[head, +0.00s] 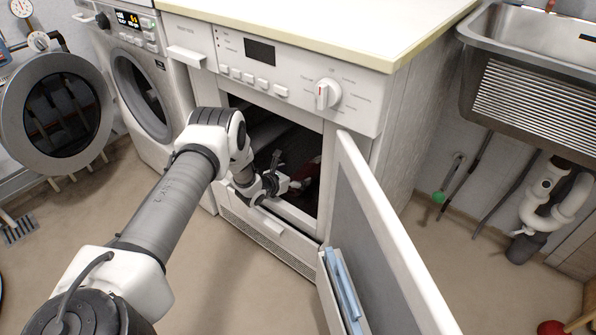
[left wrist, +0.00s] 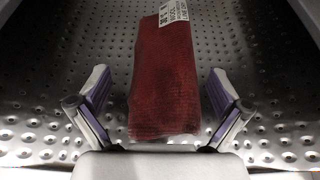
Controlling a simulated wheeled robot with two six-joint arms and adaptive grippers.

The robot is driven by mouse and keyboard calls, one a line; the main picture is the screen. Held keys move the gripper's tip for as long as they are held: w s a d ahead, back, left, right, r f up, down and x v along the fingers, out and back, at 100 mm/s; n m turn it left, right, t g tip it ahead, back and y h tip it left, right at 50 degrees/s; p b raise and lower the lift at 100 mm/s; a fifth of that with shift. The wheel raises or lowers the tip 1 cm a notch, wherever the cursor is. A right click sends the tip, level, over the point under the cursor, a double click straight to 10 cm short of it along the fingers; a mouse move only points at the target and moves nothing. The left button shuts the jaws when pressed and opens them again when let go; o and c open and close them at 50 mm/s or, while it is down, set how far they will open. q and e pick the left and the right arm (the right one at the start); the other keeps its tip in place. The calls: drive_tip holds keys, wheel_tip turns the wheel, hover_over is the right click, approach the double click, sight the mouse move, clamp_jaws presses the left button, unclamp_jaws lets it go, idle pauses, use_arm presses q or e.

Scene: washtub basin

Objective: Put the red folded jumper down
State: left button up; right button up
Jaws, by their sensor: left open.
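The red folded jumper (left wrist: 165,85) lies on a dimpled metal surface (left wrist: 60,70) in the left wrist view, with a white printed label (left wrist: 173,12) at its far end. My left gripper (left wrist: 160,105) is open, with one finger on each side of the jumper's near end and a visible gap on both sides. In the head view my left gripper (head: 285,185) reaches through the opening of the white front-loading machine (head: 350,95). Only a small dark red patch shows there, inside the dark drum. My right gripper is not in view.
A washing machine (head: 135,75) stands to the left. A metal sink (head: 540,70) is at the right. The floor in front is mostly clear.

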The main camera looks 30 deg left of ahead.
use_arm(q)
drive_tip(key=p+v, duration=0.3)
drive_tip(key=p, duration=0.1)
drive_tip(key=p+v, duration=0.3)
drive_tip(key=p, duration=0.1)
drive_tip(key=p+v, duration=0.3)
drive_tip(key=p, duration=0.1)
drive_tip(key=shift+s+r, duration=0.2)
drive_tip(key=shift+r, duration=0.25)
drive_tip(key=shift+s+f, duration=0.1)
drive_tip(key=shift+s, duration=0.1)
drive_tip(key=s+d+f+n+g, duration=0.3)
drive_tip(key=s+d+n+g, duration=0.3)
drive_tip(key=s+d+n, duration=0.85)
drive_tip(key=s+d+r+n+g, duration=0.3)
drive_tip(key=s+r+n, duration=0.1)
drive_tip(key=s+n, duration=0.6)
drive_tip(key=s+d+r+n+g+y, duration=0.1)
drive_tip(key=s+d+r+n+g, duration=0.2)
drive_tip(key=s+n, duration=0.7)
drive_tip(key=r+n+g, duration=0.1)
drive_tip(key=n, duration=0.2)
drive_tip(key=shift+s+r, duration=0.15)
drive_tip(key=shift+s, duration=0.1)
